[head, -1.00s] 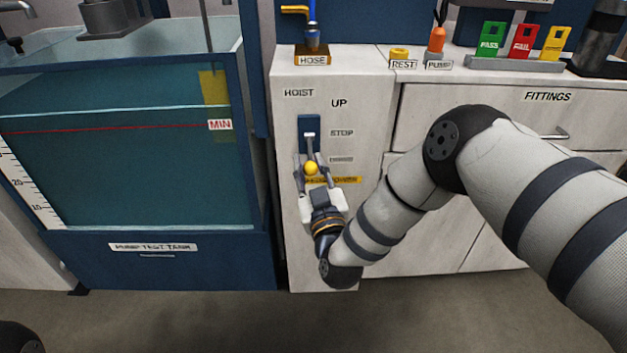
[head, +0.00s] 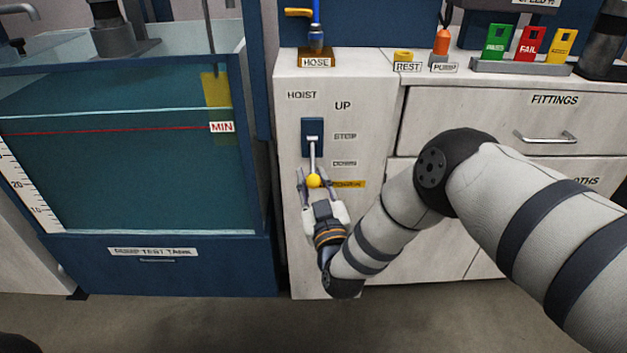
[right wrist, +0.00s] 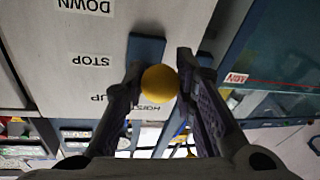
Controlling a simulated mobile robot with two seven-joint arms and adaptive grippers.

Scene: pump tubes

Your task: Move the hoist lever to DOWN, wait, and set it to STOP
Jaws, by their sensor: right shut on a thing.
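The hoist lever is a thin metal rod on a blue plate (head: 312,132) on the white cabinet front, ending in a yellow knob (head: 313,181). The rod points down and the knob sits below the height of the DOWN label (head: 344,163), beside a yellow label. My right gripper (head: 315,184) is shut on the knob, reaching up from below. The right wrist view shows the knob (right wrist: 159,84) between the two fingers. My left gripper is out of view.
The tank stands left of the hoist panel, with a red MIN line (head: 221,127) below the water surface. A hose fitting (head: 316,50) is on the cabinet top. PASS, FAIL and yellow tags (head: 529,44) stand at right. A drawer handle (head: 545,137) sticks out.

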